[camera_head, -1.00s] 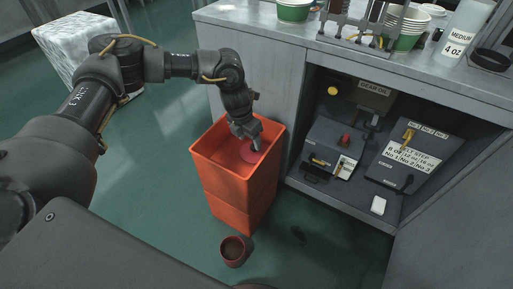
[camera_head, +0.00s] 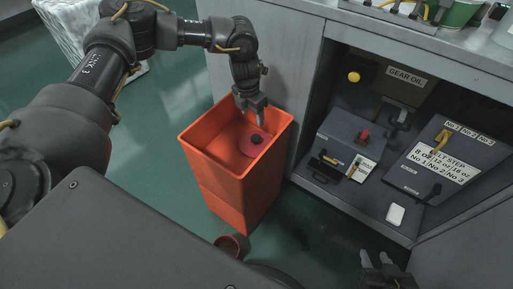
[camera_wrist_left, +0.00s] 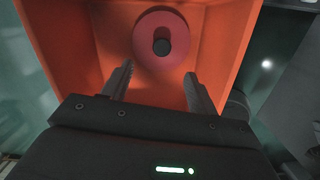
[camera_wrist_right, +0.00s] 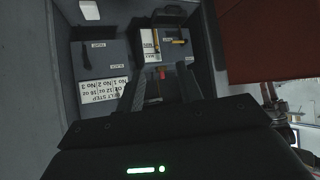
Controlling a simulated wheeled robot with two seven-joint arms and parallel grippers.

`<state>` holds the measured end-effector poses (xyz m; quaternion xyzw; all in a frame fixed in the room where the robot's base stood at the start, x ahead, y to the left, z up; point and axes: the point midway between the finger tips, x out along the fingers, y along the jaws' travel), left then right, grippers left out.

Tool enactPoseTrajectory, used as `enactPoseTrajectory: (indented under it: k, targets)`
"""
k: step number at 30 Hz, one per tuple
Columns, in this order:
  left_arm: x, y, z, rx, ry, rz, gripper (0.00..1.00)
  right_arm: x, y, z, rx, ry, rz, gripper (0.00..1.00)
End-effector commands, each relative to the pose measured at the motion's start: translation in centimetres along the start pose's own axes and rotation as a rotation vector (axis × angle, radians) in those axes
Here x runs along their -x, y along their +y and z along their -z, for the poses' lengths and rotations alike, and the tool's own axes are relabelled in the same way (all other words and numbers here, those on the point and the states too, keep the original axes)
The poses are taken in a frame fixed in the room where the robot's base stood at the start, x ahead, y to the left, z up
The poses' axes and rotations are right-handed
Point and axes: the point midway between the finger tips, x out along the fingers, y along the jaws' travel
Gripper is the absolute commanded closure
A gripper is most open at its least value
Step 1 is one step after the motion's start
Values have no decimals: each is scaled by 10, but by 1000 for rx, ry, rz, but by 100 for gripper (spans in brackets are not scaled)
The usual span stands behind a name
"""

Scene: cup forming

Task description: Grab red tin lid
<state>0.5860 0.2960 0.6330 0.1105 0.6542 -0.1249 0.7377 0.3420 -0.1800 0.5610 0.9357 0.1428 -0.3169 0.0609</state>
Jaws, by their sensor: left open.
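The red tin lid (camera_head: 246,150) is a round reddish disc with a dark knob, inside the tall orange bin (camera_head: 212,168). In the left wrist view the lid (camera_wrist_left: 180,62) lies face-on against the bin's inside, its dark knob near the centre.
A reddish-brown cup (camera_head: 228,246) stands on the green floor before the bin, partly hidden by my body. The grey cabinet (camera_head: 300,90) stands close behind and right of the bin. Its open bay holds control boxes with levers (camera_head: 440,165). Green-rimmed containers (camera_head: 462,12) stand on top.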

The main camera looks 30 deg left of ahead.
Motion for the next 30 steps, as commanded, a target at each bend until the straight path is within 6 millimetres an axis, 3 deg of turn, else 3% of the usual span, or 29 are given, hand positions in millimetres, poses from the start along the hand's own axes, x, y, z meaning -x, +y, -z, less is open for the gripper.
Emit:
enactPoseTrajectory:
  k: [8,18,26,30]
  targets:
    - [-10,0,1,0,0,0,41,11,-4,16,11,68,8,64]
    - [-58,0,1,0,0,0,41,10,-19,48,33,264,49,64]
    - [-66,-1,1,-1,0,0,41,12,-23,55,37,305,59,64]
    - [-85,-4,3,-1,1,0,41,14,-31,68,44,396,81,64]
